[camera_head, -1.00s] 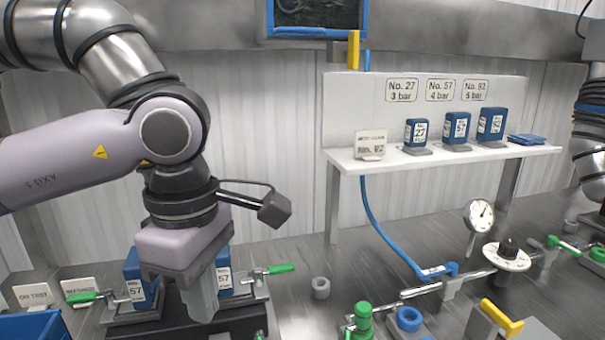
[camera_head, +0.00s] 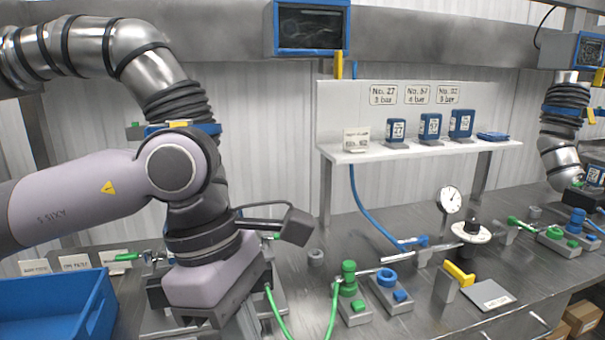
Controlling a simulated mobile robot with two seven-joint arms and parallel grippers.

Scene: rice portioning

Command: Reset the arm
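My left arm comes in from the left, and its lilac gripper body (camera_head: 212,278) hangs low over the bench at the lower left. Its fingers point down and are hidden by its body, so I cannot tell whether it is open or holding anything. The fixture beneath it is mostly covered. At the right edge a silver and black arm (camera_head: 562,165) reaches down to the bench. Its dark end (camera_head: 585,197) is small and partly cut off, so its fingers cannot be made out.
A blue bin (camera_head: 60,305) stands at the lower left. A green hose (camera_head: 333,315) loops beside my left gripper. Green valve (camera_head: 349,280), blue valve (camera_head: 388,278), gauge (camera_head: 450,200) and dial (camera_head: 472,231) stand on the bench. A white shelf (camera_head: 420,150) holds several blue blocks.

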